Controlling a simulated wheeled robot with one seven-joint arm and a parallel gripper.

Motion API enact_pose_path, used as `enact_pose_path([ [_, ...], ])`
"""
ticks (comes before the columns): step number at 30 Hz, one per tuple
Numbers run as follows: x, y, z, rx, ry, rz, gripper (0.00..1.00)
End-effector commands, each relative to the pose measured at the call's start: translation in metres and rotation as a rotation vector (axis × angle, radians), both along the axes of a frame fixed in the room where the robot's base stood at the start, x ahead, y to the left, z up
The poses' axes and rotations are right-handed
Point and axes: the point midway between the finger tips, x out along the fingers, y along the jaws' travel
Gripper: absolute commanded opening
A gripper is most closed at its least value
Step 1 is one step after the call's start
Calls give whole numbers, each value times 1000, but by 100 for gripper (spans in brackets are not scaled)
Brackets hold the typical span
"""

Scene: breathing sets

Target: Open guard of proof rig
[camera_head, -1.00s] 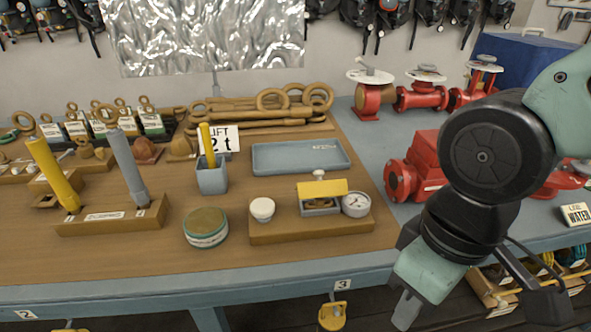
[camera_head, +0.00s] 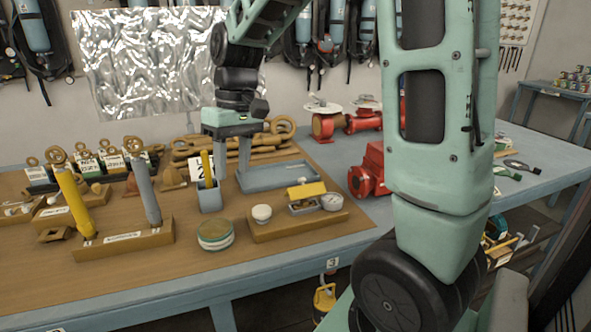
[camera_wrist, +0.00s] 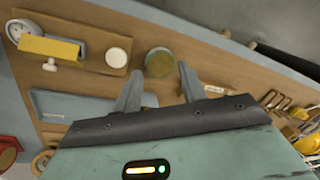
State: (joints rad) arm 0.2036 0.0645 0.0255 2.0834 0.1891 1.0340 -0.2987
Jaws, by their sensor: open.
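The proof rig is a wooden base (camera_head: 334,226) on the bench with a yellow guard (camera_head: 306,190) over a small grey box, a white round knob (camera_head: 262,213) at its left and a pressure gauge (camera_head: 332,201) at its right. The guard lies level over the box and looks closed. In the wrist view the yellow guard (camera_wrist: 48,47) is at the upper left, with a small pale knob on its edge. My gripper (camera_head: 234,168) is open and empty, pointing down behind the rig, near the blue tray. In the wrist view its fingers (camera_wrist: 158,88) are spread, apart from the rig.
The blue tray (camera_head: 282,180) lies behind the rig. A grey cup (camera_head: 209,198) with a yellow stick and a round tin (camera_head: 215,236) stand to the left. A red pump (camera_head: 368,172) stands to the right. Wooden bench top is clear in front of the rig.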

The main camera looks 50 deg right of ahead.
Motion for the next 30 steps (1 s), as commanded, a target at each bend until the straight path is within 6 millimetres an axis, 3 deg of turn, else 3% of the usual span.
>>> enact_pose_path([
  [1,7,-49,16,8,-2,-94,41],
  [3,5,-103,32,18,-1,-188,41],
  [6,-8,-165,49,26,-3,-290,41],
  [10,-26,-214,64,32,-5,-371,41],
  [13,-34,-230,67,34,-4,-397,41],
  [17,-35,-232,59,36,-3,-404,41],
  [30,-29,-214,-25,36,0,-402,41],
])
